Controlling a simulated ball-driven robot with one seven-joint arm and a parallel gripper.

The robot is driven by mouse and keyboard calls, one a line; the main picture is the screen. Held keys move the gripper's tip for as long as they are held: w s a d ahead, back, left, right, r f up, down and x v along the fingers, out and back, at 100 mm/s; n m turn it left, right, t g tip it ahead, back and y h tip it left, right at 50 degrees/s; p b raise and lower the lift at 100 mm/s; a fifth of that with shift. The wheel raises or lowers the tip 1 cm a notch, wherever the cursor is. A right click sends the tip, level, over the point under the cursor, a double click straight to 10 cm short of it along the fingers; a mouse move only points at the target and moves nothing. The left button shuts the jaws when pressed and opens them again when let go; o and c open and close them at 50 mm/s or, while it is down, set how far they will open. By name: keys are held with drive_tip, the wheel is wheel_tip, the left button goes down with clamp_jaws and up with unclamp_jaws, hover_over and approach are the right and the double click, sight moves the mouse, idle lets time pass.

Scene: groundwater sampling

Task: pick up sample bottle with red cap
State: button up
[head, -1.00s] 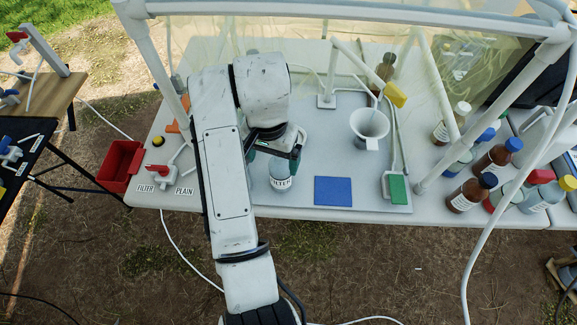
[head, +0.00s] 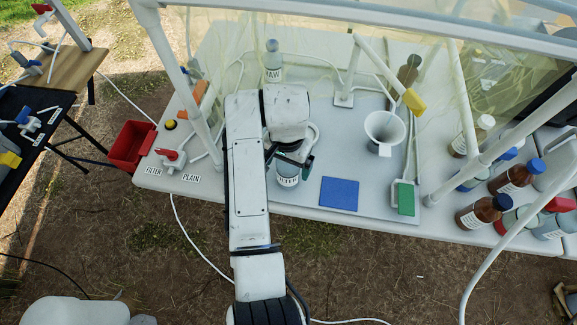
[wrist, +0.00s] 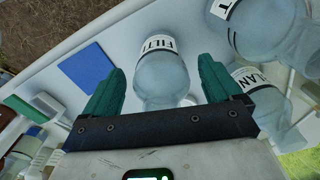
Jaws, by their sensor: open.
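A red cap (head: 560,204) shows at the right edge of the head view, among the crowded bottles. The body under it is mostly hidden by a white frame pole and other bottles. My gripper (head: 290,160) is far to its left, at a clear bottle with a FILTER label (head: 287,178) on the grey tray. In the wrist view my gripper (wrist: 163,72) is open, its green fingers on either side of that clear bottle (wrist: 162,88). I cannot tell whether they touch it.
A blue mat (head: 339,193), white funnel (head: 385,132) and green pad (head: 406,199) lie between my arm and the right-hand bottles. Brown bottles with blue caps (head: 482,212) crowd there. A white frame with clear sheeting overhangs the table. A RAW bottle (head: 273,62) stands behind.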

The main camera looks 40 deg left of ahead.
drive_tip(key=shift+f, duration=1.1)
drive_tip(key=c, duration=1)
